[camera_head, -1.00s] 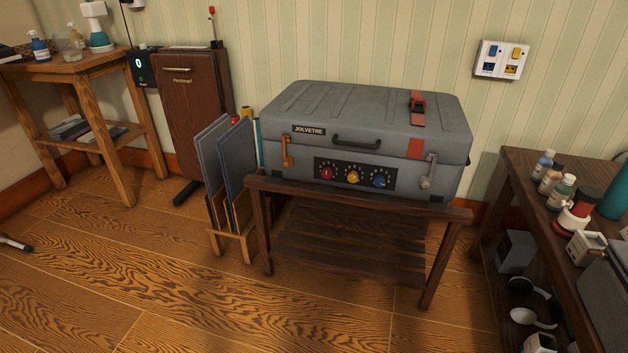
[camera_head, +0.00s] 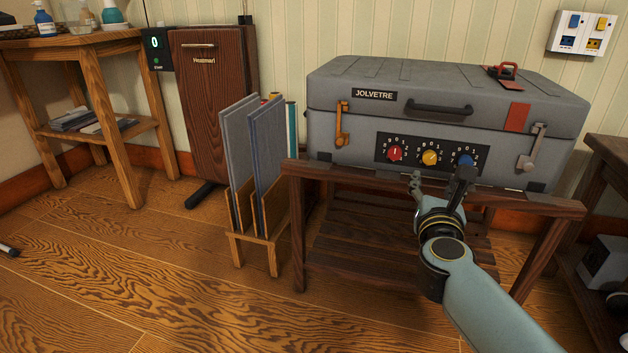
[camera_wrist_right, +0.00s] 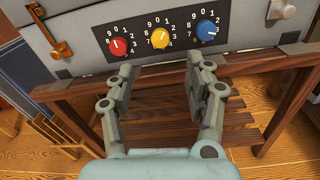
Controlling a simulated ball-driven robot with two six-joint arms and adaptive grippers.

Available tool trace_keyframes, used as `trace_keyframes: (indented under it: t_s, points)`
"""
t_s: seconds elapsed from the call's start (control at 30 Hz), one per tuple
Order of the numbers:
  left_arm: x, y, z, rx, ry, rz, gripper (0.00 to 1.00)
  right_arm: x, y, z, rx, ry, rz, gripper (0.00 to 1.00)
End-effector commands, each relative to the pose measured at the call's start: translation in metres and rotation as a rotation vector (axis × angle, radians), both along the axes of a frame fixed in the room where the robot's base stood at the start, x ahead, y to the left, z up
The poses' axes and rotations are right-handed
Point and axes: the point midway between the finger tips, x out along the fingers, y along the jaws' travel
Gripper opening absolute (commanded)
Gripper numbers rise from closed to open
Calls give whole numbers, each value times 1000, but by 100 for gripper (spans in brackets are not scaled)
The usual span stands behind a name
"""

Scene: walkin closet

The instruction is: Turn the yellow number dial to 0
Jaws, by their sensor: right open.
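The yellow number dial (camera_head: 430,158) is the middle of three dials on the black panel on the front of the grey case (camera_head: 340,125). In the right wrist view the yellow dial (camera_wrist_right: 160,38) has white numbers around it; I cannot tell which number its mark points at. My right gripper (camera_head: 438,180) is open and empty, just in front of and below the panel. In the right wrist view its two fingers (camera_wrist_right: 160,65) stand apart below the yellow dial, not around it. My left gripper is out of view.
A red dial (camera_head: 395,153) and a blue dial (camera_head: 465,159) flank the yellow one. The case sits on a dark wooden table (camera_head: 345,178), whose front edge is close to my gripper. A rack of folders (camera_head: 240,205) stands left of it.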

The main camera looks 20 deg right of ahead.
Motion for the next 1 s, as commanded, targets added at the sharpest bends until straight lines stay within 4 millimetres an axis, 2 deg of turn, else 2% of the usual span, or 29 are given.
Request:
trace_keyframes:
  t_s: [0.03,0.17,0.37,0.63,0.7,0.83,1.0]
  points:
    - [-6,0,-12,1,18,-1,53,2,0,-10,0,2,0,53]
    - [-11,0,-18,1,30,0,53,9,-1,-11,-2,-5,1,53]
    - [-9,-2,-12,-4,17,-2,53,33,-14,-8,-5,-9,1,53]
    - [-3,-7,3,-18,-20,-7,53,78,-41,-10,-6,-6,1,53]
    - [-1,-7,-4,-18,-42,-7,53,87,-46,-11,-5,-5,1,53]
    - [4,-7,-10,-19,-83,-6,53,98,-52,-10,-5,-5,1,53]
    - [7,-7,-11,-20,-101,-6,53,101,-54,-9,-4,-5,1,53]
